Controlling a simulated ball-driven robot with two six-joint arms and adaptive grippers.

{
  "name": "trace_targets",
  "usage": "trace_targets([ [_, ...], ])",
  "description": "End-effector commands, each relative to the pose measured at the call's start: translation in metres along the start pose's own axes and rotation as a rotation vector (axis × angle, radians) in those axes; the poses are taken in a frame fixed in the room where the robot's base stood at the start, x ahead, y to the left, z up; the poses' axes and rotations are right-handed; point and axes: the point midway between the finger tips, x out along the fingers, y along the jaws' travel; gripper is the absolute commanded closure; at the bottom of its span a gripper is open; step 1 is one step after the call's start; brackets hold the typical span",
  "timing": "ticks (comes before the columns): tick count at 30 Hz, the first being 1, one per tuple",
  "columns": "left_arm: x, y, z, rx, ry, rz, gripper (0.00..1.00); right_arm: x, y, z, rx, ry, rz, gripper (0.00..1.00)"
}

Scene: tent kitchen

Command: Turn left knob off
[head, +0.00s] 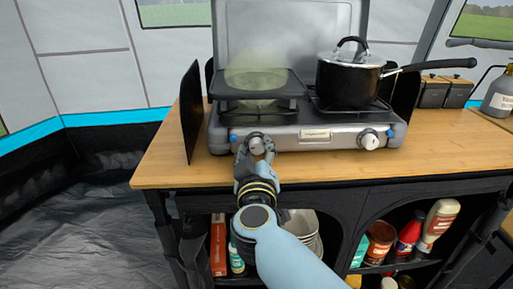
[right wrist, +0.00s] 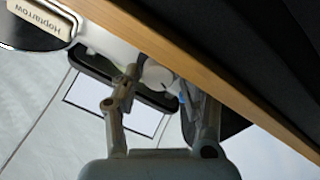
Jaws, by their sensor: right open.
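The left knob (head: 257,145) is a pale round knob on the front panel of the silver camping stove (head: 317,131). My right gripper (head: 256,152) is open at it, one finger on each side in the head view. I cannot tell whether the fingers touch it. In the right wrist view the two fingers (right wrist: 160,88) stand apart with a pale rounded shape, likely the knob (right wrist: 157,76), between them. The knob's exact angle is hard to read. My left gripper is not in view.
A flat black pan (head: 257,88) with a pale haze above it is on the left burner. A black lidded pot (head: 348,80) is on the right burner, above the right knob (head: 371,141). The wooden counter edge (head: 170,177) lies below; bottles fill shelves underneath.

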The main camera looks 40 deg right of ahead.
Motion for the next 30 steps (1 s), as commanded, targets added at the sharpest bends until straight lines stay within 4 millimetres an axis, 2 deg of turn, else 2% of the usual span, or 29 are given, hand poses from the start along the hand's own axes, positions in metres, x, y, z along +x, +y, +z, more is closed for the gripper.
trace_targets([
  [5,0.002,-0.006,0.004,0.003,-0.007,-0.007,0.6,0.001,0.0,-0.001,0.001,0.0,0.0,0.58],
  [10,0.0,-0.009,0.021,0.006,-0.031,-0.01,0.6,0.001,0.0,-0.001,0.001,0.001,0.0,0.58],
  [14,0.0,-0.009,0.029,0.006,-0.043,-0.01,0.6,0.001,0.0,-0.001,0.001,0.001,0.0,0.75],
  [20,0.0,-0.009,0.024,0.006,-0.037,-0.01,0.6,0.001,0.0,-0.001,0.001,0.001,0.0,0.99],
  [30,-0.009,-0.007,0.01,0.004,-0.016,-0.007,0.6,0.001,0.002,-0.003,0.058,-0.002,-0.003,0.99],
])
